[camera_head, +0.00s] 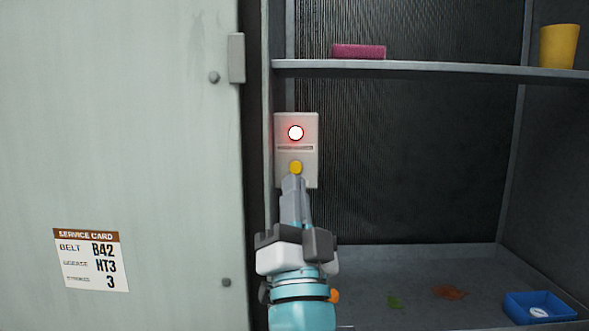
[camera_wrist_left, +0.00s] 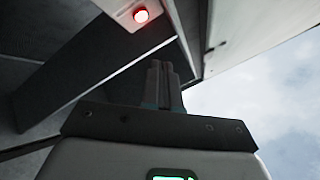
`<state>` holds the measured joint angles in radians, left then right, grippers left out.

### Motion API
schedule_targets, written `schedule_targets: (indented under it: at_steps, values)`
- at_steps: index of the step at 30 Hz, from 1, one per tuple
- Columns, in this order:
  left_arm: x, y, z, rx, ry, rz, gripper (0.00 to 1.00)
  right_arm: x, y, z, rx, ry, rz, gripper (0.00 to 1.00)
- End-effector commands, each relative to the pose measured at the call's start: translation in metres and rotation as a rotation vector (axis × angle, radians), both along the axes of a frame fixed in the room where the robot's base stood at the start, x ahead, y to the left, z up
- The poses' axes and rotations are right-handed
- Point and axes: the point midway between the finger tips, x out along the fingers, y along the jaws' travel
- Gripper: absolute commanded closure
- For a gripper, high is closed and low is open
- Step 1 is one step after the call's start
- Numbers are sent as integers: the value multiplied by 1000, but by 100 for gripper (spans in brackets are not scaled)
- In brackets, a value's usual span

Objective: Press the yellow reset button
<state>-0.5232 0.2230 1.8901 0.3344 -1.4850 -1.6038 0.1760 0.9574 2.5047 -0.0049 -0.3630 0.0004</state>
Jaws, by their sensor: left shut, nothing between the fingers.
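The yellow reset button (camera_head: 296,167) is on the lower part of a pale control panel (camera_head: 311,160) inside the cabinet, near its left wall. A lamp (camera_head: 295,133) above the button glows white with a red rim; it also shows red in the left wrist view (camera_wrist_left: 141,15). My left gripper (camera_head: 293,182) is shut and empty. Its fingertips are just below the button in the head view; I cannot tell whether they touch it. In the left wrist view the shut fingers (camera_wrist_left: 161,68) hide the button. My right gripper is not in view.
The open door (camera_head: 150,150) with a service card (camera_head: 91,260) fills the left side. A shelf (camera_head: 430,69) above the panel holds a pink block (camera_head: 358,51) and a yellow cup (camera_head: 559,46). A blue tray (camera_head: 540,307) sits on the cabinet floor at right.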

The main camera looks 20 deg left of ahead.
Motion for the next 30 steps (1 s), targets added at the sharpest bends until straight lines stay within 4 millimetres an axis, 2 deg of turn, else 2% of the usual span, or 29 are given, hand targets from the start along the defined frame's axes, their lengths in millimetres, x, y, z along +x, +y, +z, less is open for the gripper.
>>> schedule_targets:
  at_steps: [8, 19, 24, 30]
  values:
    - [11, 2, 2, 2, 2, -2, 100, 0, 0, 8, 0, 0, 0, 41]
    - [61, 18, 3, 2, 3, -4, 100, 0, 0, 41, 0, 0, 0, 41]
    - [77, 23, 0, 1, 1, -5, 100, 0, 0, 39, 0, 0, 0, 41]
    - [85, 25, 0, 1, 1, -6, 100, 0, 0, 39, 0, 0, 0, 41]
